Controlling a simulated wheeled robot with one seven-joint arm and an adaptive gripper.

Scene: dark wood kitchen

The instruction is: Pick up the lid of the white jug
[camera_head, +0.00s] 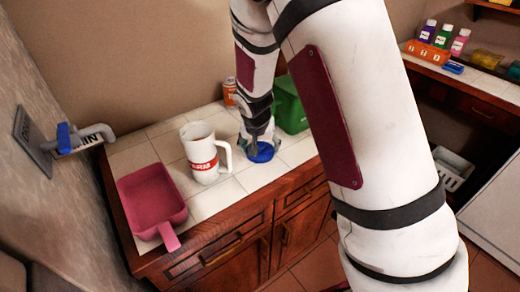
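The white jug (203,155) stands upright on the tiled counter, with its handle to the right and red lettering on its front. Its top looks uncovered. A round blue piece (263,154), which looks like a lid, lies flat on the tiles to the right of the jug. My gripper (254,148) points down at the blue piece, at its left part, touching or just above it. The fingers are small and dark, so I cannot tell whether they grip it.
A pink pan (152,200) lies left of the jug at the counter's front. An orange can (230,92) stands behind, and a green container (289,105) stands right of my gripper, partly hidden by my arm. A wall fixture (80,139) juts out at left.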

